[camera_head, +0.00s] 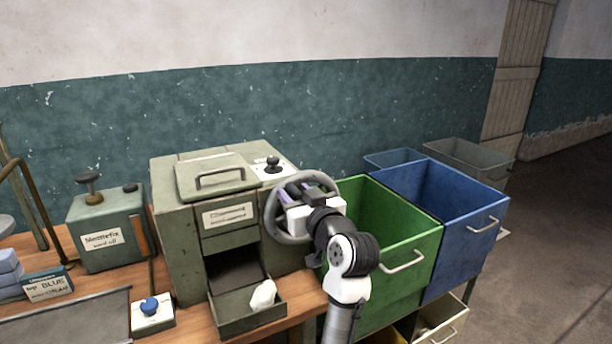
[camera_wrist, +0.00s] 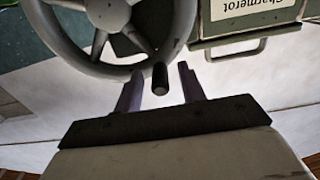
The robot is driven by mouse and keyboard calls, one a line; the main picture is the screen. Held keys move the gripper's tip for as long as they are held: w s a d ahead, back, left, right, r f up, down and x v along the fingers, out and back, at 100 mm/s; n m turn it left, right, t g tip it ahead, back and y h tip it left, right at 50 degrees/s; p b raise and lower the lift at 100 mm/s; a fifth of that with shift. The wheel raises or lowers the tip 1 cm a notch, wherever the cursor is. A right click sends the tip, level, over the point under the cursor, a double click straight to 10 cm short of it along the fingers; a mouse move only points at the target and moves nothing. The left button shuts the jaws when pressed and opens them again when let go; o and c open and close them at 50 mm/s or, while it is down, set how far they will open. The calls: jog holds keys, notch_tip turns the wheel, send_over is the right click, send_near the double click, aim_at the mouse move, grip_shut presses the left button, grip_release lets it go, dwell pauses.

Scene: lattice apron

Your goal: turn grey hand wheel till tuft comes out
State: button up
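The grey hand wheel (camera_head: 271,212) is on the right side of a grey-green machine (camera_head: 178,240). In the wrist view the wheel (camera_wrist: 72,50) fills the upper left, with a dark handle peg (camera_wrist: 160,78) at its rim. My gripper (camera_head: 293,192) is at the wheel and hides part of it in the head view. In the wrist view my gripper (camera_wrist: 160,88) is open, with the peg between its two fingers and gaps showing on both sides. A white tuft (camera_head: 263,295) lies in the open tray (camera_head: 234,324) at the machine's front.
A green bin (camera_head: 405,235) and a blue bin (camera_head: 465,255) stand right of the wheel, close to my arm. A black-knobbed lever (camera_head: 273,163) is on the machine's top. On the bench (camera_head: 192,325) are a blue-button box (camera_head: 152,314) and a green canister (camera_head: 107,225).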

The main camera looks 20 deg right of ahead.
jog(key=shift+s, duration=3.3)
